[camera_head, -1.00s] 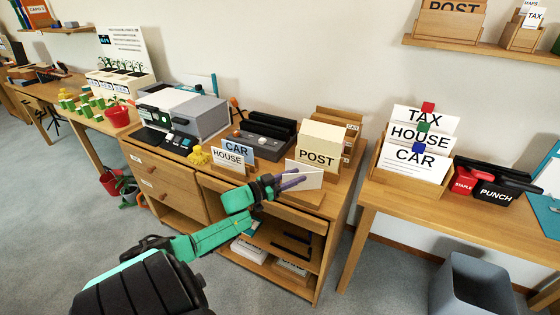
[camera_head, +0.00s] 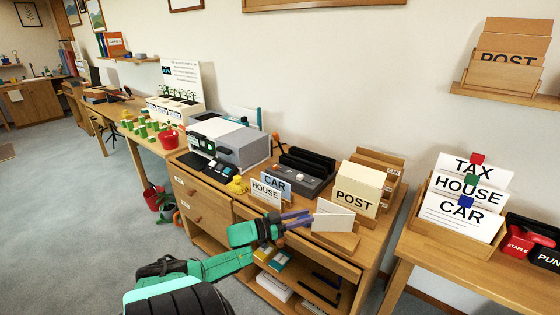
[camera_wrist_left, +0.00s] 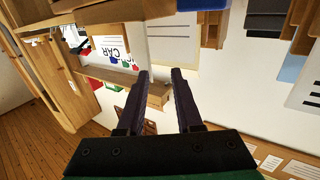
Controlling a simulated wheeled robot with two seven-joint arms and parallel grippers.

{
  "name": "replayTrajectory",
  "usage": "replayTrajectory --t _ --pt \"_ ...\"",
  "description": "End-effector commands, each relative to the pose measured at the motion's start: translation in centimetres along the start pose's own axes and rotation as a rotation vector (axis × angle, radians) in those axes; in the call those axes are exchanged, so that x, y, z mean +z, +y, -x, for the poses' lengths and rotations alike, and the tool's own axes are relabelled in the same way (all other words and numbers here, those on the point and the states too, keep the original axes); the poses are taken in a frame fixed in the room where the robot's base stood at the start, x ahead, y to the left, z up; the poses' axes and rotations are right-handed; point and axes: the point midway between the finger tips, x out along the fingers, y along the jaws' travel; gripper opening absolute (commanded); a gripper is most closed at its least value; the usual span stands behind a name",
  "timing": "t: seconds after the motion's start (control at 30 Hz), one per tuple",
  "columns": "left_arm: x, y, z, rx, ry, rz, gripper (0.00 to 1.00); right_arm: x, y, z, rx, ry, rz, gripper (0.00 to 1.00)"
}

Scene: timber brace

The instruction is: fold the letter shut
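My right gripper is not in view.
The POST box (camera_head: 358,190) stands right behind the letter. CAR and HOUSE cards (camera_head: 268,192) stand to its left, with a black-slotted grey device (camera_head: 303,174) behind. A rack with TAX, HOUSE and CAR sheets (camera_head: 462,205) is on the right table. An open shelf lies below.

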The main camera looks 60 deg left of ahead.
Motion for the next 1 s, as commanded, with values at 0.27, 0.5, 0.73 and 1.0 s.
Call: replayTrajectory --t 0.27,0.5,0.73,1.0 --pt "0.1 -1.1 2.3 -0.001 -0.003 0.0 0.34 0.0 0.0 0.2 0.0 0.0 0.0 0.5" --pt "0.0 -1.9 4.2 -0.001 -0.003 -0.001 0.34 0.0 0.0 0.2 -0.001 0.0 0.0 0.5" --pt "0.1 -2.8 6.0 -0.001 -0.003 -0.001 0.34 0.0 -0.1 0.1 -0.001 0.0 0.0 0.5" --pt "0.0 -3.1 6.8 -0.001 0.0 0.0 0.34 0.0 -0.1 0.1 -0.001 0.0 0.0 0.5"
